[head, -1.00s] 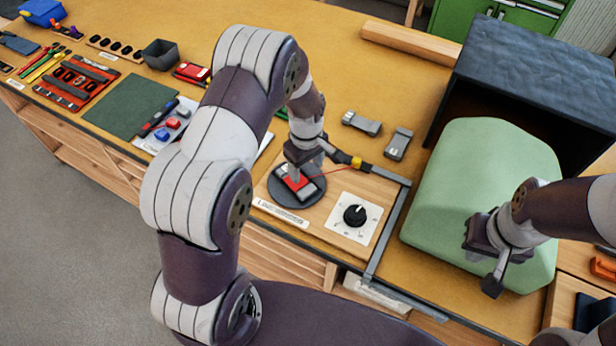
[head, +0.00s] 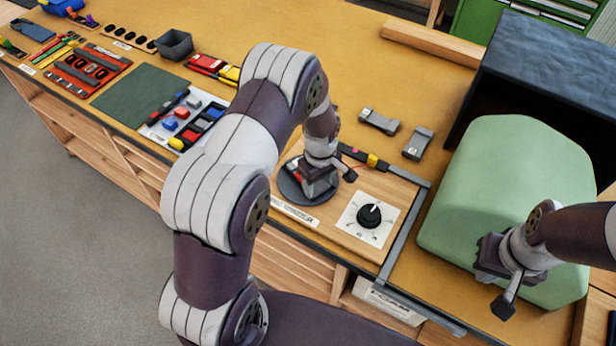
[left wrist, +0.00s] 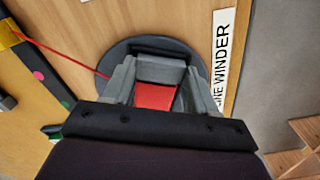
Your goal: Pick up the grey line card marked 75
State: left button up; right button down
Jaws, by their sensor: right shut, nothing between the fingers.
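Two grey line cards lie on the bench behind the winder board, one to the left (head: 379,121) and one to the right (head: 418,143). I cannot read a 75 on either. A card wound with red line (left wrist: 155,96) sits on the winder's dark round disc (head: 296,190); its grey end shows in the left wrist view. My left gripper (head: 316,190) is down over the disc, its fingers on either side of this card; whether they press on it is unclear. My right gripper (head: 503,306) is shut and empty, in front of the green cushion-like block (head: 510,190).
The winder board has a black dial (head: 369,215) and a grey edge rail (head: 402,235). A dark open box (head: 555,75) stands at the back right. A wooden beam (head: 430,42) lies at the back. Clear bench lies behind the grey cards.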

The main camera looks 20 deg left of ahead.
pick_arm(q)
jog(key=shift+c, duration=0.2)
jog(key=shift+r, duration=0.1)
notch_tip(320, 180, up, 7)
jog(key=p, duration=0.5)
jog(key=shift+p, duration=0.4)
